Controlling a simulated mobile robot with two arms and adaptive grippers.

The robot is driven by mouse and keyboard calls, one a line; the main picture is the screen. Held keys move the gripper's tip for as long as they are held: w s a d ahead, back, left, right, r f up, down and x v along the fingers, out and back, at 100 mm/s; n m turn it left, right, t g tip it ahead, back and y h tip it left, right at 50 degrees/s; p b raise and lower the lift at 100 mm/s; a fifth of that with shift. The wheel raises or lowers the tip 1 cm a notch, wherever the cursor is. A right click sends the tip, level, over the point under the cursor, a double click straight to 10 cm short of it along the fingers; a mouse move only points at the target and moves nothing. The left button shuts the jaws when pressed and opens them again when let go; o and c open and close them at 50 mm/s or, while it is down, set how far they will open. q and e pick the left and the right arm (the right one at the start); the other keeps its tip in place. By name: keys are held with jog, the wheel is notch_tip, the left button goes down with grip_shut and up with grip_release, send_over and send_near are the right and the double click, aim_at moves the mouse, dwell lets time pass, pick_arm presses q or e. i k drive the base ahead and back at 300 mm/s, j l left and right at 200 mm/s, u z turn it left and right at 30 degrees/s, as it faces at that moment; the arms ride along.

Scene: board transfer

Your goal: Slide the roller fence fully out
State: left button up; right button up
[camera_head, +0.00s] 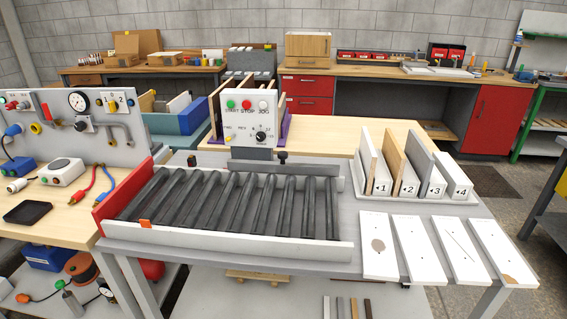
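A roller conveyor of dark grey rollers (235,203) sits on the grey table. A long white rail (250,244) runs along its front, with a small orange piece (145,224) near its left end. A red panel (122,196) stands upright across the left end of the rollers. A grey rail (290,168) runs along the back. I cannot tell for sure which of these is the roller fence. The rollers carry no board. Neither of my grippers is in view.
A control box (248,117) with buttons and a dial stands behind the rollers. At right, a white rack (418,190) holds upright boards numbered 1 to 4, and several white sample boards (410,245) lie in front. A pegboard bench (60,213) stands close on the left.

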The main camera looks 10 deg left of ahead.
aim_at(282, 168)
jog(key=i+j, duration=0.85)
jog(key=j, duration=0.1)
